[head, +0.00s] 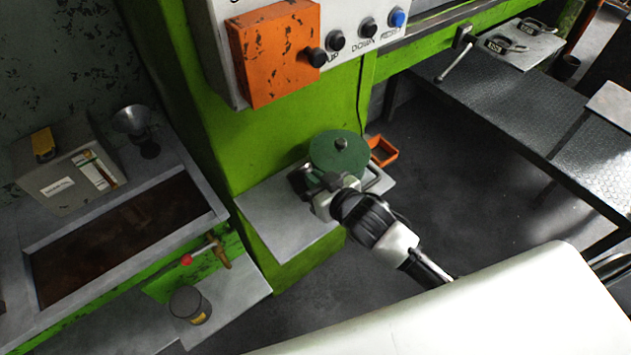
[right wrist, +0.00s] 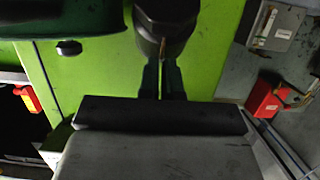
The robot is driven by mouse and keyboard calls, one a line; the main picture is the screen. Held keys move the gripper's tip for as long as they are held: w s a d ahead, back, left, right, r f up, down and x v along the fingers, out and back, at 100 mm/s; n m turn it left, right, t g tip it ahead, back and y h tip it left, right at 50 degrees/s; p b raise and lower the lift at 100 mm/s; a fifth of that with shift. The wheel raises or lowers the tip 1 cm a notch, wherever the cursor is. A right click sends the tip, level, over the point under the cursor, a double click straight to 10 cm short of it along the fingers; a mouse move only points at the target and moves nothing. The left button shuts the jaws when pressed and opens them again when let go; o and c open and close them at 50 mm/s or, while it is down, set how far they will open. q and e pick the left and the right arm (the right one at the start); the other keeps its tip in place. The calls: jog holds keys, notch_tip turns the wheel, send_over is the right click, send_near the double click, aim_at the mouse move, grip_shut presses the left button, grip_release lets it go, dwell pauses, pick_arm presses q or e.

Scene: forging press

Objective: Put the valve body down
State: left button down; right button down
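The valve body (head: 338,152) is dark green with a round flange and a small grey knob on top. In the head view it is over the grey ledge at the foot of the green press; whether it touches the ledge I cannot tell. My right gripper (head: 323,185) is at its near side, its fingers close together and apparently shut on it. In the right wrist view a dark green rounded part (right wrist: 65,18) fills the top left, beside the dark fingertips (right wrist: 165,40). The exact grip is partly hidden. My left gripper is not in view.
The grey ledge (head: 270,225) has bare room left of the valve body. The green press column (head: 235,130) and control box (head: 275,50) rise behind. A trough (head: 130,235) and a cup (head: 190,305) are at left.

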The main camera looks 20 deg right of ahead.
jog(key=shift+f, duration=0.55)
jog(key=c, duration=1.7)
grip_release()
jog(key=shift+f, duration=0.15)
jog(key=shift+c, duration=0.2)
jog(key=o, duration=0.4)
